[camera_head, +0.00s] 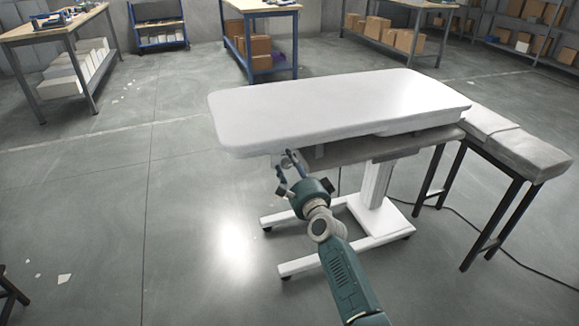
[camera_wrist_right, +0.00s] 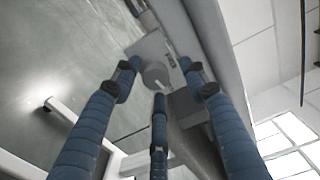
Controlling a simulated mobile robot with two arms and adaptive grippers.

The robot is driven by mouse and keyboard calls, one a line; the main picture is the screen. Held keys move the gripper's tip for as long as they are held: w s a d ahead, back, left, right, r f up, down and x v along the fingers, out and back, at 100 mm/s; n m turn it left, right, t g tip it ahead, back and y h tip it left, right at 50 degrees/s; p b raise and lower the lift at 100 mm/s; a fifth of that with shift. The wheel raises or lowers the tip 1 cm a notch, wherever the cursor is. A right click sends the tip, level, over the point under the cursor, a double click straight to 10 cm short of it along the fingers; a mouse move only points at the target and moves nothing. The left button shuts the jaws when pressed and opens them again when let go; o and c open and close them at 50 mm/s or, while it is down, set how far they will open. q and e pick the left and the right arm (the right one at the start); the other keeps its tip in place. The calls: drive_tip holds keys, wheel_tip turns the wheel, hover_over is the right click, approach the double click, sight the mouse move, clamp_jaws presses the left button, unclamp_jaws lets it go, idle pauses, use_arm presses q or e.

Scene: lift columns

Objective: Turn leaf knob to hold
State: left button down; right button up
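The leaf knob (camera_wrist_right: 155,75) is a round grey knob on a light plate with a small dark label, under the table's edge in the right wrist view. My right gripper (camera_wrist_right: 158,84) has three blue fingers, spread apart, with their tips around the knob in the picture. A gap shows between the side fingertips and the knob; I cannot tell whether the lower finger touches it. In the head view my right gripper (camera_head: 286,168) reaches up to the near left underside of the white lift table (camera_head: 330,105). The knob cannot be made out there. My left gripper is not in view.
The table stands on a white column (camera_head: 375,185) with a wheeled base (camera_head: 380,222). A grey bench (camera_head: 530,155) with black legs adjoins it on the right, and a cable runs along the floor. Workbenches and shelves line the back. The floor at left is mostly clear.

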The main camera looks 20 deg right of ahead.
drive_tip(key=shift+s+a+f, duration=0.1)
drive_tip(key=shift+a, duration=0.05)
drive_tip(key=shift+s, duration=0.3)
drive_tip(key=s, duration=1.1)
drive_tip(key=shift+d, duration=0.3)
drive_tip(key=shift+s, duration=0.1)
